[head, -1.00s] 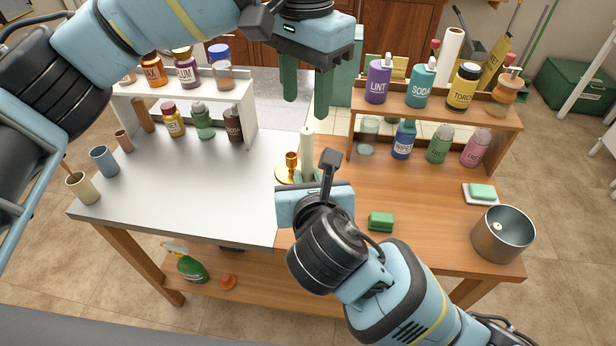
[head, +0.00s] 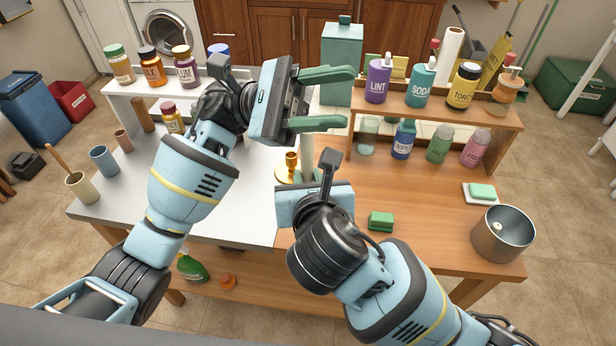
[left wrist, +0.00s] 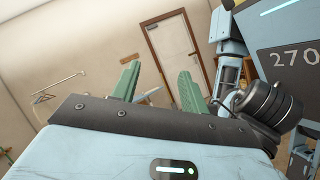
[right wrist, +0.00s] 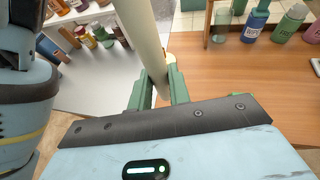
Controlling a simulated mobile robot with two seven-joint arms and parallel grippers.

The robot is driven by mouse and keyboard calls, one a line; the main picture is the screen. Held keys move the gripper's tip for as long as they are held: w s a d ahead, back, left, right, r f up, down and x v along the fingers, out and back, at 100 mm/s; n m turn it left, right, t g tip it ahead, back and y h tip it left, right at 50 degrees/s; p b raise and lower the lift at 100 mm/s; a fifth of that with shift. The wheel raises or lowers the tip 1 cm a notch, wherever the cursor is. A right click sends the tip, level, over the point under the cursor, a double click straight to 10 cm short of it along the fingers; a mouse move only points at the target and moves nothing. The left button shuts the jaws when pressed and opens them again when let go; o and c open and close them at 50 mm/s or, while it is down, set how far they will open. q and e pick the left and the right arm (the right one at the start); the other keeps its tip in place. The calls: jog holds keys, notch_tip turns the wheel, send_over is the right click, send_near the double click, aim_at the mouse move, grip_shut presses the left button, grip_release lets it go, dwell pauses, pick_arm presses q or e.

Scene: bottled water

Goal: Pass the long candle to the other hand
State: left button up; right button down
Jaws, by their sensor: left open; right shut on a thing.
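The long cream candle (head: 307,146) stands near upright above the middle of the table. My right gripper (right wrist: 161,90) is shut on its lower part. The candle (right wrist: 143,35) rises out of the top of the right wrist view. In the head view, my right wrist hides most of that grip. My left gripper (head: 335,98) is open, its green fingers pointing right and spread apart near the candle's upper end. The lower finger overlaps the candle's top in the head view; I cannot tell whether they touch. The left wrist view shows no candle between the fingers (left wrist: 160,84).
A brass candle holder (head: 291,160) stands just left of the candle. A shelf with bottles (head: 440,112) is at the back right, another (head: 112,95) at the back left. A green sponge (head: 381,221) and a metal pot (head: 503,233) are on the right side. Cups stand at the left edge.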

pick_arm(q)
jog(key=w+a+f+m+t+y, duration=0.1)
jog(key=a+f+m+t+y, duration=0.3)
jog(key=f+m+t, duration=0.5)
jog(key=w+a+f+m+t+y, duration=0.1)
jog(key=a+f+m+t+y, duration=0.35)
jog(key=f+m+t, duration=0.4)
jog(key=w+a+f+m+t+y, duration=0.1)
jog(key=a+f+m+t+y, duration=0.35)
jog(key=f+t, duration=0.65)
jog(key=s+a+f+n+g+y, duration=0.2)
jog(key=s+f+n, duration=0.25)
jog(key=f, duration=0.25)
jog(key=s+a+f+n+g+y, duration=0.2)
jog(key=s+a+f+n, duration=0.15)
jog(key=s+f, duration=0.3)
jog(key=s+f+n+g, duration=0.3)
jog(key=s+f, duration=0.2)
jog(key=s, duration=0.2)
jog(key=s+a+f+n+g+y, duration=0.1)
jog(key=s+f+n+g, duration=0.2)
jog(key=s+f, duration=0.2)
jog(key=s, duration=0.3)
jog(key=shift+s+a+f, duration=0.15)
jog(key=shift+a+f, duration=0.05)
jog(key=shift+f, duration=0.05)
